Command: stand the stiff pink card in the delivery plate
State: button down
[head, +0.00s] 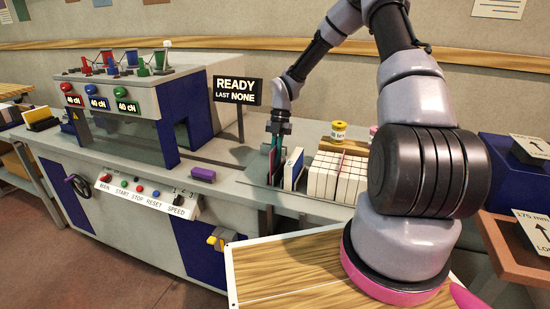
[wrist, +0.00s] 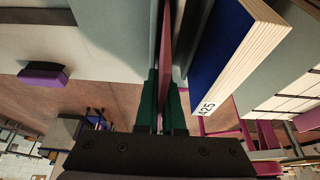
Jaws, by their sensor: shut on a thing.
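My gripper (head: 277,138) points down over the right end of the machine's bed. In the wrist view its two green fingers (wrist: 161,105) are shut on the stiff pink card (wrist: 165,45), seen edge-on as a thin upright strip. The grey delivery plate (head: 258,178) lies beneath and around the gripper. I cannot tell whether the card's lower edge touches it. A block with a blue cover (head: 293,168) stands just right of the card; it also shows in the wrist view (wrist: 225,45), apart from the fingers.
Several white sewn blocks (head: 335,178) stand in a row to the right, with a yellow spool (head: 338,130) behind them. A purple piece (head: 203,174) lies on the bed to the left. The READY sign (head: 238,90) stands behind. A wooden table (head: 290,275) is in front.

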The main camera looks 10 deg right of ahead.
jog(key=shift+f, duration=0.15)
jog(key=c, duration=1)
grip_release()
jog(key=shift+c, duration=0.2)
